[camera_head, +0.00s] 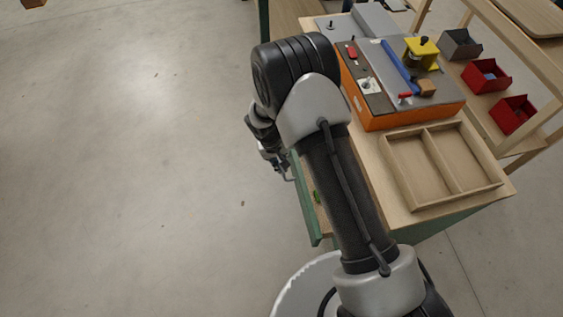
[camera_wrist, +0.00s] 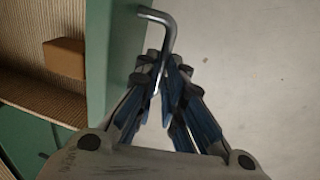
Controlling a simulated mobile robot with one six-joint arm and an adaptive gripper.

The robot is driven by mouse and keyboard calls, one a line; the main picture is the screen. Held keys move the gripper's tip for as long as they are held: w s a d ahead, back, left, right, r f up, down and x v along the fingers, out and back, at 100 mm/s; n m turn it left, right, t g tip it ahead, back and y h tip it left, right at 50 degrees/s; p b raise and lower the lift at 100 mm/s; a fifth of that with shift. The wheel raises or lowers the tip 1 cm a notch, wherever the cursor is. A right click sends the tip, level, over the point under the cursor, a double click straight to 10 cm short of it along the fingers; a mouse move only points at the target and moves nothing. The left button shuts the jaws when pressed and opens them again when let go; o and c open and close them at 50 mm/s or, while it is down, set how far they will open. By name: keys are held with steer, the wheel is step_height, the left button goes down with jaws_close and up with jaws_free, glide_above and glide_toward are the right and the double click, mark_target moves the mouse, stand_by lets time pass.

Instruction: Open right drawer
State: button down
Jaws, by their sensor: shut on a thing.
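The green drawer front (camera_head: 305,198) stands out from the left side of the workbench, so the drawer is at least partly open. The drawer front also shows in the wrist view (camera_wrist: 112,50), with the drawer's inside to its left. A bent metal handle (camera_wrist: 167,28) sticks out from the front. My gripper (camera_wrist: 166,72) is shut on the handle, with its blue-padded fingers close together around the bar. In the head view my gripper (camera_head: 284,170) is at the outer face of the drawer front, partly hidden behind my arm.
On the bench stand an orange fixture box (camera_head: 400,118) and an empty divided wooden tray (camera_head: 455,198). The floor to the left is clear.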

steer(key=c, duration=2)
jaws_free()
steer(key=shift+o, duration=0.2)
step_height(320, 180, up, 12)
steer(key=a, duration=0.2)
steer(key=shift+s, duration=0.35)
steer(key=shift+f, duration=0.1)
